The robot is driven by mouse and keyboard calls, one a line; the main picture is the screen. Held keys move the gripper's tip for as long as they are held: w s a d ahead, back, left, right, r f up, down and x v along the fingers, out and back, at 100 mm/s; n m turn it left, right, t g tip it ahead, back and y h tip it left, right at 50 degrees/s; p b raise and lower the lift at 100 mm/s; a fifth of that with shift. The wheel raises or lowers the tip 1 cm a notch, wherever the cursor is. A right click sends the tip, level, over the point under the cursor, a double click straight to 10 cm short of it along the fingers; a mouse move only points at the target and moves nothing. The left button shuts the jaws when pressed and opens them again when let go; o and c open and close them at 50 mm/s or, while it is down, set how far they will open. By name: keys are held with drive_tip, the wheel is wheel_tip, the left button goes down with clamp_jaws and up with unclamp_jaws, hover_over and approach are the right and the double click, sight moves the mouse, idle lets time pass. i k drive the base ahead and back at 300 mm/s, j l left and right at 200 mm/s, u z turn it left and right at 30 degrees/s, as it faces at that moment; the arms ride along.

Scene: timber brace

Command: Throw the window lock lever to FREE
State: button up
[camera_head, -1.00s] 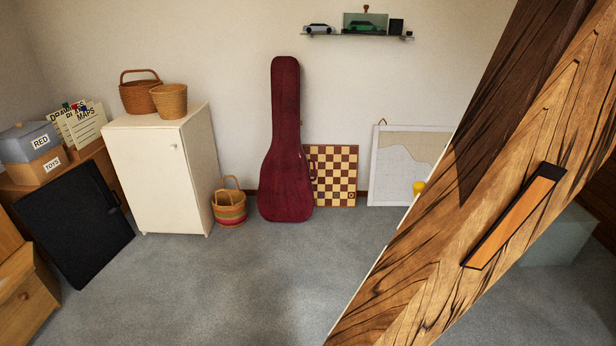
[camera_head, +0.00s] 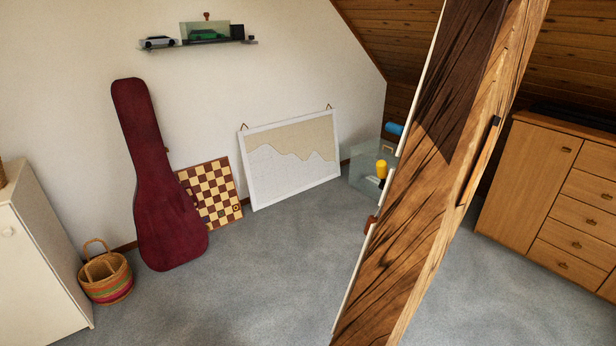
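I see no window and cannot make out the lock lever or any FREE mark. A slanted timber brace (camera_head: 400,250) stands close in front, right of centre, and hides part of the room behind it. A yellow knob-like part (camera_head: 382,169) and a small red-brown part (camera_head: 371,224) show at its left edge; I cannot tell what they belong to. An orange strip with dark ends (camera_head: 480,160) is on its right side. My gripper is not in view.
Grey carpet (camera_head: 250,290) is clear left of the brace. A wooden drawer chest (camera_head: 520,190) stands at right. A glassy box (camera_head: 364,180) is behind the brace. A guitar case (camera_head: 160,190), checkered board (camera_head: 212,195), framed picture (camera_head: 295,165), basket (camera_head: 106,280) and white cabinet (camera_head: 40,260) line the wall.

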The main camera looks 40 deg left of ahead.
sight(381, 164)
drive_tip(key=j+u, duration=0.4)
drive_tip(key=j, duration=1.25)
drive_tip(key=l, duration=0.1)
